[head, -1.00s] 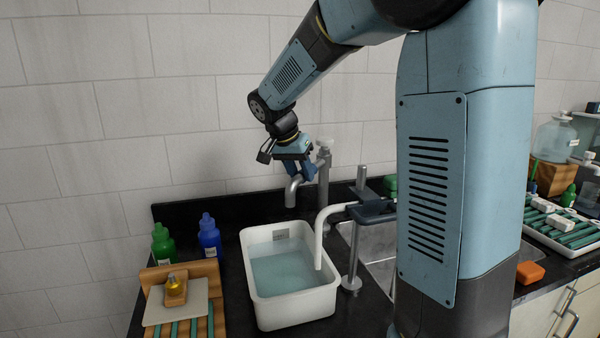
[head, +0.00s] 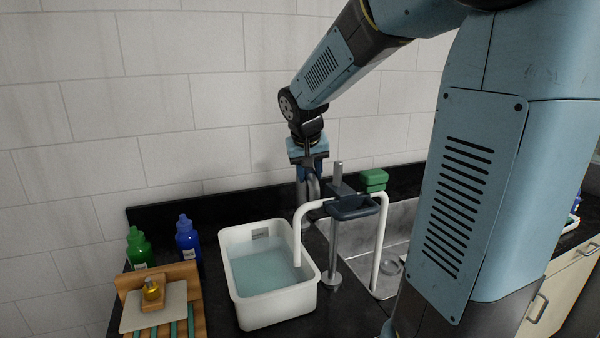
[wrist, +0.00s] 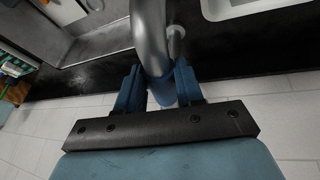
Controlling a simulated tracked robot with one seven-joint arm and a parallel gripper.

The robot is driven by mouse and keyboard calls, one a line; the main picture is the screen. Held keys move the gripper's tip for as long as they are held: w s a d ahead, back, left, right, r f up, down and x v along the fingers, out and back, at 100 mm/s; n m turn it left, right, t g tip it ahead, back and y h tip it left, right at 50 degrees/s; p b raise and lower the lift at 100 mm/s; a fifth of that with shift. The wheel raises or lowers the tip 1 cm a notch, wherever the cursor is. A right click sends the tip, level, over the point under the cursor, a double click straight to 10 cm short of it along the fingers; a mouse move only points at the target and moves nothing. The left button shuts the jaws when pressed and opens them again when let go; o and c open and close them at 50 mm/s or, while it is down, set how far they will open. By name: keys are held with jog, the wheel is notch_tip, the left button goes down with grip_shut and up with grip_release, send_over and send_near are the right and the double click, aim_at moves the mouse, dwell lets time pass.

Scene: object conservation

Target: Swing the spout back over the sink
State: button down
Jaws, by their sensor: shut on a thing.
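The grey metal spout (head: 313,188) stands at the wall edge of the counter, behind the white tub, and is partly hidden by my gripper and the white tube. In the wrist view the curved spout (wrist: 150,35) rises between my fingers. My gripper (head: 310,172) points down and is shut on the spout; both blue fingers flank it in the wrist view (wrist: 160,88). The steel sink (head: 402,225) lies to the right of the spout, partly hidden by my arm. It also shows at the upper left of the wrist view (wrist: 100,45).
A white tub (head: 228,262) of bluish water stands left of the sink. A white tube (head: 382,250) runs from it through a clamp stand (head: 334,245) into the sink. A green block (head: 374,178) sits behind the clamp. Green (head: 139,248) and blue (head: 187,240) bottles stand left.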

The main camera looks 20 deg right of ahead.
jog(key=shift+s+d+n, duration=0.1)
jog(key=shift+d+n, duration=0.5)
jog(key=shift+d, duration=0.05)
jog(key=c, duration=0.7)
grip_release()
jog(key=v, duration=1.3)
jog(key=shift+s+d+r, duration=0.15)
jog(key=shift+s+r, duration=0.15)
